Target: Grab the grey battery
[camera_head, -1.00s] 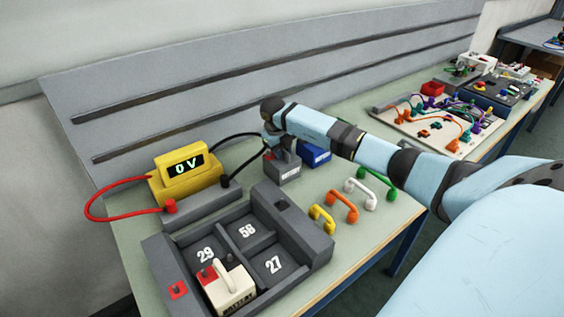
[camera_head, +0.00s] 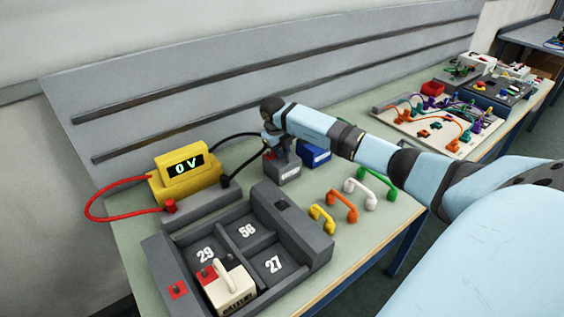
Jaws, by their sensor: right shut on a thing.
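The grey battery (camera_head: 284,172) stands upright on the table, behind the grey tray and left of a blue battery (camera_head: 316,152). My right gripper (camera_head: 279,155) reaches down to its top from above and is shut on it. The fingertips are small and partly hidden by the wrist. The battery appears to rest on the table. My left gripper is not in view.
A grey tray (camera_head: 318,246) with numbered slots holds a white battery (camera_head: 229,289). A yellow meter (camera_head: 187,187) reading 0 V stands at left with red and black cables. Several coloured handles (camera_head: 341,206) stand right of the tray. A cable board (camera_head: 430,128) lies further right.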

